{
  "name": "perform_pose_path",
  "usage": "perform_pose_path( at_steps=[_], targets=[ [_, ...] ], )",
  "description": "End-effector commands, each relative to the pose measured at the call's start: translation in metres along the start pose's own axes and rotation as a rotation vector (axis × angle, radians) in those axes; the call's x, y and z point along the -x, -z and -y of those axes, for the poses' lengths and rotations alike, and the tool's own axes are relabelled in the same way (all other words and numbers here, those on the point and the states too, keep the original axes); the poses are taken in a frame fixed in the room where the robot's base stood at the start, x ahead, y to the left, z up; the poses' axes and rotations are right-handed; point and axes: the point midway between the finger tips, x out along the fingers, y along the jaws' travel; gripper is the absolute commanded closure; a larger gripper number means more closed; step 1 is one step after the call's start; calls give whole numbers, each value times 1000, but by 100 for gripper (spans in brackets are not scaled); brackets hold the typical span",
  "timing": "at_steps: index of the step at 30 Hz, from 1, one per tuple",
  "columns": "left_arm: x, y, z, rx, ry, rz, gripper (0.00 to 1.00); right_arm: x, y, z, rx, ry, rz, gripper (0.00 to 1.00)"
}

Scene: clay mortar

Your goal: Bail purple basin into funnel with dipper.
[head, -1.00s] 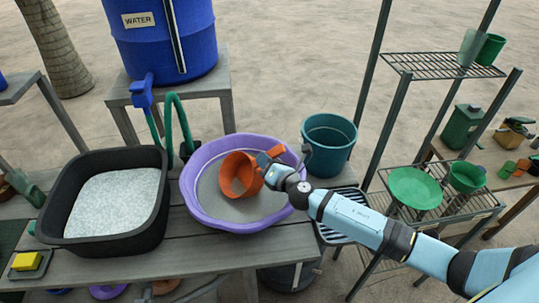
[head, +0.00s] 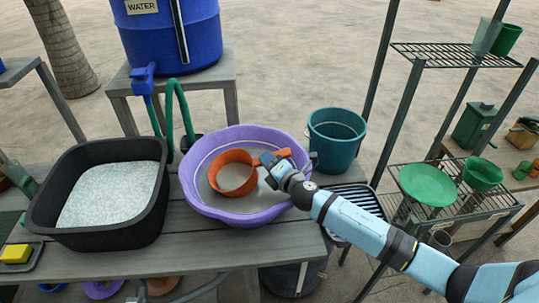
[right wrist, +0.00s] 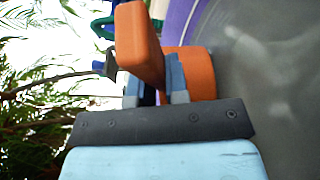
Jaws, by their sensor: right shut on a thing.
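The purple basin (head: 215,210) stands on the grey bench with a grey layer inside. The orange dipper (head: 235,158) is within the basin's rim, roughly upright with its opening up; grey shows inside its cup. My right gripper (head: 270,161) is shut on the dipper's handle at the basin's right side. In the right wrist view the orange handle (right wrist: 140,45) sits at the gripper's fingers (right wrist: 158,85). I cannot tell if the dipper touches the basin's floor. My left gripper is out of view.
A black tub (head: 60,225) of pale grains stands left of the basin. A teal bucket (head: 335,150) is behind it to the right, beside a slatted rack (head: 357,197). A blue water barrel (head: 160,40) stands behind. A wire shelf holds a green dish (head: 428,184) and bowl (head: 482,173).

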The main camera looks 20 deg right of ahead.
Motion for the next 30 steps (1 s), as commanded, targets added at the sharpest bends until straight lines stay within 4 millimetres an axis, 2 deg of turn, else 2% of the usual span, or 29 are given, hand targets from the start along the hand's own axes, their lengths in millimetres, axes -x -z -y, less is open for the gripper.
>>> perform_pose_path(
  at_steps=[1,6,12,18,30],
  targets=[
    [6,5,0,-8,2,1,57,1,-9,-8,-29,7,4,100],
    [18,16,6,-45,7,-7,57,0,-26,-36,-120,-3,7,100],
    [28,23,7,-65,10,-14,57,1,-41,-56,-290,-14,7,100],
    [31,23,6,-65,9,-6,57,1,-48,-62,-375,-20,6,100],
    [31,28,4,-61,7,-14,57,6,-44,-64,-384,-20,9,100]
  ],
)
